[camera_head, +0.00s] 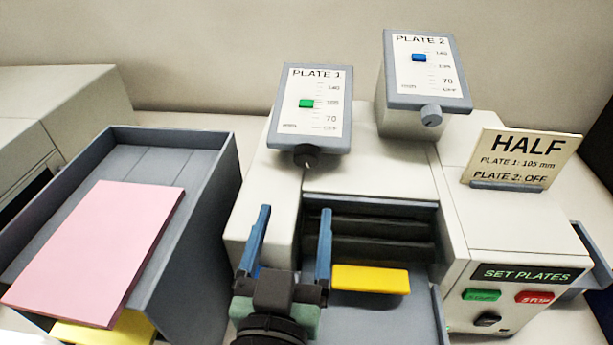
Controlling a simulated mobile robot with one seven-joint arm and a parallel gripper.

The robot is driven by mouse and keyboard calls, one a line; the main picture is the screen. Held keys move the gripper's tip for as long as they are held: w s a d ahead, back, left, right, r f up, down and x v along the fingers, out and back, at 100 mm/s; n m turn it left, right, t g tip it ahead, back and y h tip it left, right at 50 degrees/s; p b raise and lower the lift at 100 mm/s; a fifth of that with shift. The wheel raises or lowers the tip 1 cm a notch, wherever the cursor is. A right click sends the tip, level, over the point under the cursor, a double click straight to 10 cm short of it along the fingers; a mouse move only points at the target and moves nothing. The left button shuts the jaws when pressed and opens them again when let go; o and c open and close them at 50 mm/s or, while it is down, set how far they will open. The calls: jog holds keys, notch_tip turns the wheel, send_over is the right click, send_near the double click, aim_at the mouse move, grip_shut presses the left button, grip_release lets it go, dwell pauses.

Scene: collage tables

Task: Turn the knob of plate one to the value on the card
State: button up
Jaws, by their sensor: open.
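Plate one's panel (318,90) stands on the machine, with a green marker (307,103) level with 105 on its scale. Its dark knob (306,157) sits at the panel's lower edge, with a small light pointer mark. The card (520,160) at the right reads HALF, Plate 1: 105 mm, Plate 2: OFF. My gripper (290,235) is open and empty, its two blue fingers pointing up the picture, below the plate one knob and apart from it.
Plate two's panel (428,68) has a blue marker near 140 and a grey knob (431,115). A yellow block (371,280) lies right of my gripper. A grey tray (222,180) with pink sheets (95,250) stands left. Green and red buttons (534,297) are at lower right.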

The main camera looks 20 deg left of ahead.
aim_at(306, 161)
jog(key=b+x, duration=0.2)
jog(key=shift+w+f, duration=0.2)
jog(key=shift+w, duration=0.1)
jog(key=x, duration=0.2)
jog(key=p+x, duration=0.1)
jog(key=x, duration=0.1)
jog(key=p+x, duration=0.1)
jog(key=x, duration=0.1)
jog(key=shift+w+a+r, duration=0.1)
jog(key=shift+w+r, duration=0.15)
jog(key=shift+w+a+f+p, duration=0.1)
jog(key=shift+w+p, duration=0.1)
jog(key=shift+w, duration=0.15)
jog(key=shift+w+a+p, duration=0.1)
jog(key=shift+w+p, duration=0.05)
jog(key=shift+w, duration=0.2)
grip_shut()
